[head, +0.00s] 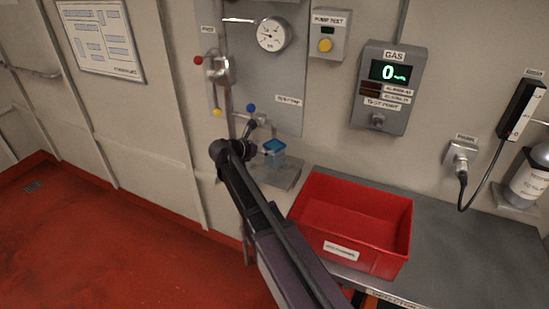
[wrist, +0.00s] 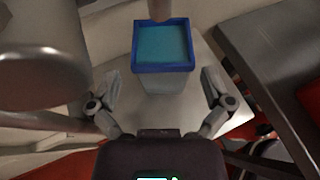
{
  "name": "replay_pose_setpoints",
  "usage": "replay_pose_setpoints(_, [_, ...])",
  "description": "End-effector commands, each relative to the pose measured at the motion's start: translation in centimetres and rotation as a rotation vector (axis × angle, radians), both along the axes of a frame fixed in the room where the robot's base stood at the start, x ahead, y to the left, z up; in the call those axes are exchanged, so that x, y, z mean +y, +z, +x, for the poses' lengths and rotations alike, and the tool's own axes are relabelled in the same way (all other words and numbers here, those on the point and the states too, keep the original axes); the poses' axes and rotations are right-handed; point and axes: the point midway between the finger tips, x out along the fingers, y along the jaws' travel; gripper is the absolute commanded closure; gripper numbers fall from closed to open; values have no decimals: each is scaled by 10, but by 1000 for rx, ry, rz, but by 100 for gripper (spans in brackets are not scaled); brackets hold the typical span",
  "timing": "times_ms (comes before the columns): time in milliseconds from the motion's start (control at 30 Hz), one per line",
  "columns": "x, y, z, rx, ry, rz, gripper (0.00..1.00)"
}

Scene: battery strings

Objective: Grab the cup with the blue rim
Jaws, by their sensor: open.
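The cup with the blue rim (head: 274,147) stands on a small metal shelf at the wall, under a tap. In the wrist view the cup (wrist: 163,79) is square and pale, with blue-green liquid or a blue-green inside. My gripper (wrist: 160,108) is open, with one finger on each side of the cup's lower part and a gap visible on both sides. In the head view my arm hides most of the gripper, and its fingers are hard to make out there.
A spout (wrist: 159,9) hangs over the cup's far edge. A large grey rounded part (wrist: 42,45) fills the wrist view's upper left. A red bin (head: 341,244) stands on the grey bench (head: 470,255) to the right. The small shelf (head: 284,177) has little free room.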

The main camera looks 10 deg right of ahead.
Motion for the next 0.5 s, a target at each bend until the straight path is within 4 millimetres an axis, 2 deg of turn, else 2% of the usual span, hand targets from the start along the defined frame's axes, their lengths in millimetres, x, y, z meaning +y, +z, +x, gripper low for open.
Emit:
replay_pose_setpoints(267, [-2, -1, 1, 0, 0, 0, 0])
replay_pose_setpoints(500, [-20, -10, 10, -1, -3, 1, 0])
